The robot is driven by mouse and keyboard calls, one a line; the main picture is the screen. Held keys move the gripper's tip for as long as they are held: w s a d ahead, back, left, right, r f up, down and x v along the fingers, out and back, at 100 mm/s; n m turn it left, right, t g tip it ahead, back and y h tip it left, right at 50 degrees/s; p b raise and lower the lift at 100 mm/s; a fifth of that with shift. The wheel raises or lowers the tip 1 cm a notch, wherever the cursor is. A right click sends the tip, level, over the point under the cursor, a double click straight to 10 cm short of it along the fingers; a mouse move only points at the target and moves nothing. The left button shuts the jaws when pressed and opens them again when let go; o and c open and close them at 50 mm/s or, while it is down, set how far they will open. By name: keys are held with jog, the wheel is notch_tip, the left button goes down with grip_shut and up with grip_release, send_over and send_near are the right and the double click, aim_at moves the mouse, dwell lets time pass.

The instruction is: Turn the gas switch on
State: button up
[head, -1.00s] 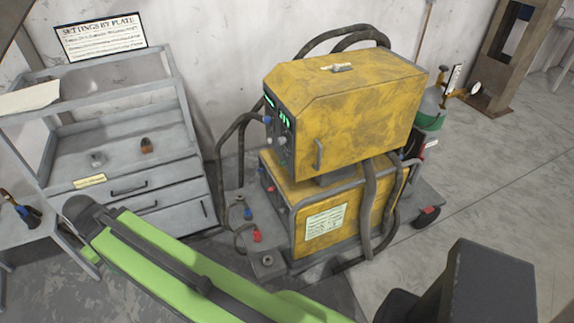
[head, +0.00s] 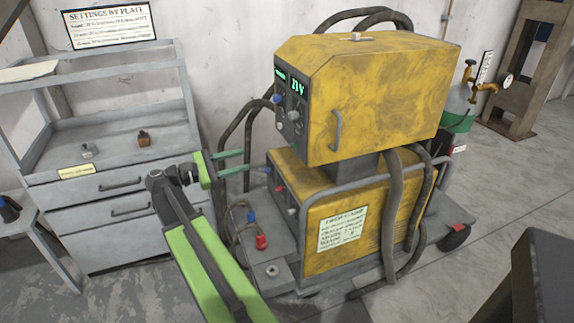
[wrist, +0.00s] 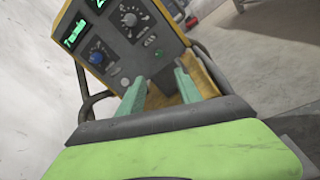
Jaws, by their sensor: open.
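The yellow welding machine (head: 370,95) stands on a cart, with a dark control panel (head: 290,125) on its left face. The wrist view shows this panel with green displays (wrist: 76,34), a grey knob (wrist: 130,18), a blue knob (wrist: 95,56) and small controls (wrist: 125,81) lower down. I cannot tell which control is the gas switch, or its position. My gripper (head: 248,161) is open and empty, its green fingers pointing right, just left of and below the panel. In the wrist view my gripper (wrist: 160,84) has its fingers apart in front of the panel's lower part.
A yellow lower unit (head: 335,230) with a grey tube frame sits under the machine. Hoses (head: 392,210) hang at the right and loop behind. A grey drawer cabinet (head: 110,190) stands at left. A gas cylinder (head: 458,115) with a gauge stands behind right.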

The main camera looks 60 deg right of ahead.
aim_at(291, 146)
jog(key=x, duration=1.7)
jog(key=shift+s+d+r, duration=0.1)
jog(key=shift+d, duration=0.1)
grip_shut()
